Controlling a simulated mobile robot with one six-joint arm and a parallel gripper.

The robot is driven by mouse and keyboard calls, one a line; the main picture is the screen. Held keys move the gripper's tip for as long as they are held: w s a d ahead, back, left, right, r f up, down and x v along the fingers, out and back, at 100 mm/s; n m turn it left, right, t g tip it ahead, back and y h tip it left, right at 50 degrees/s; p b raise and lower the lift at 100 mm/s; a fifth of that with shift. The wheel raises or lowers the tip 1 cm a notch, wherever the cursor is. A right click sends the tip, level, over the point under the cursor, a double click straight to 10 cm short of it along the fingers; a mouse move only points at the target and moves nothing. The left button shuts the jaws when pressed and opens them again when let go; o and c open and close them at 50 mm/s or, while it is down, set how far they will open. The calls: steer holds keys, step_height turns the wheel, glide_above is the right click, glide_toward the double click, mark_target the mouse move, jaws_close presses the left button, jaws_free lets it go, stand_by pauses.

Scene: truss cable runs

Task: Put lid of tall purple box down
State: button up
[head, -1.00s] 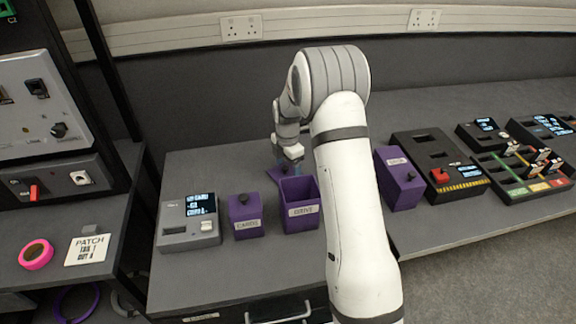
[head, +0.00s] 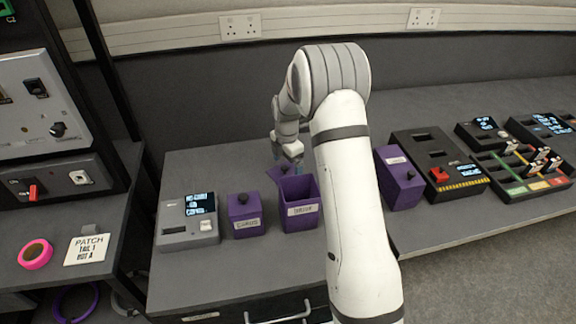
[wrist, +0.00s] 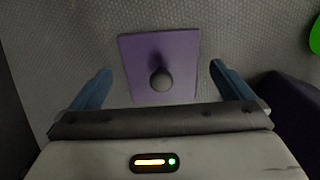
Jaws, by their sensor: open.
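The purple lid (wrist: 181,60) with its dark round knob (wrist: 161,80) lies flat on the grey bench top in the wrist view. In the head view the lid (head: 275,173) shows just behind the open-topped tall purple box (head: 301,212). My gripper (wrist: 161,82) is open, its two blue fingers standing apart on either side of the knob without touching it. In the head view my gripper (head: 291,163) is low over the lid, partly hidden behind the box. A dark purple edge at the right of the wrist view seems to be the box.
A smaller lidded purple box (head: 244,215) and a grey device with a screen (head: 188,225) stand to the left. Another lidded purple box (head: 402,180) is right of my arm. The bench behind the lid is clear.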

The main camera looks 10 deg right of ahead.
step_height(320, 180, up, 11)
steer(key=s+r+m, duration=0.5)
steer(key=s+r, duration=0.1)
steer(key=s, duration=0.2)
steer(key=s+r+m+t, duration=0.2)
steer(key=s+m, duration=1.5)
steer(key=s, duration=0.9)
steer(key=shift+t+b, duration=0.3)
steer(key=shift+b, duration=0.05)
steer(key=shift+c, duration=0.6)
